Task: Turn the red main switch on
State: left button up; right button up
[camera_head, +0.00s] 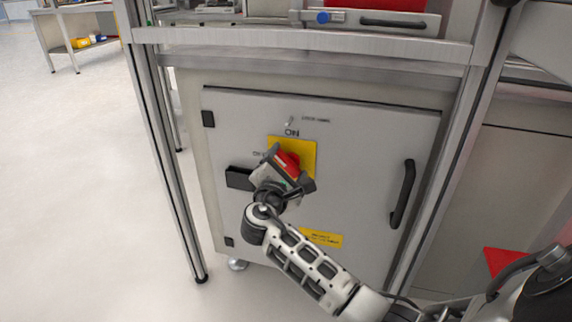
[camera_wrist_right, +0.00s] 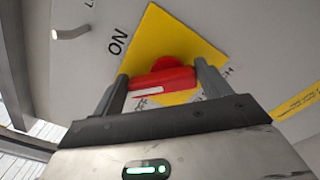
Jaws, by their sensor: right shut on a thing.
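The red main switch (camera_head: 289,159) sits on a yellow square plate (camera_head: 305,146) on the front of a grey cabinet. "ON" is printed above the plate and a partly covered label is at its left. My right gripper (camera_head: 291,169) reaches the switch from below. In the right wrist view its two fingers (camera_wrist_right: 162,78) stand on either side of the red switch handle (camera_wrist_right: 165,82) and are shut on it. A white mark on the handle points left in that view, roughly between "ON" and the opposite label. My left gripper is out of view.
The cabinet door (camera_head: 360,140) has a black handle (camera_head: 403,194) at right and a yellow label (camera_head: 321,237) below. A small metal peg (camera_wrist_right: 72,32) sticks out near "ON". Metal frame posts (camera_head: 160,150) flank the cabinet. Open floor lies at left.

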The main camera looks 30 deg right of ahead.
jog(key=shift+s+f+m, duration=0.1)
jog(key=shift+f+m, duration=0.05)
jog(key=shift+m, duration=0.85)
jog(key=m+b, duration=0.2)
jog(key=m, duration=0.1)
jog(key=shift+s+d+f+m, duration=0.1)
jog(key=shift+s+d+m, duration=0.05)
jog(key=shift+m, duration=0.15)
jog(key=shift+d+m+b, duration=0.1)
jog(key=shift+m+b, duration=0.65)
jog(key=shift+m, duration=0.65)
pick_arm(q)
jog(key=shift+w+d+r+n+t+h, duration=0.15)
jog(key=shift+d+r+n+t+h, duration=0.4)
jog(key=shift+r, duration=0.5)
pick_arm(e)
jog(key=shift+m, duration=0.4)
jog(key=o, duration=1)
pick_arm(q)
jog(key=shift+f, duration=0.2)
pick_arm(e)
jog(key=shift+s, duration=0.1)
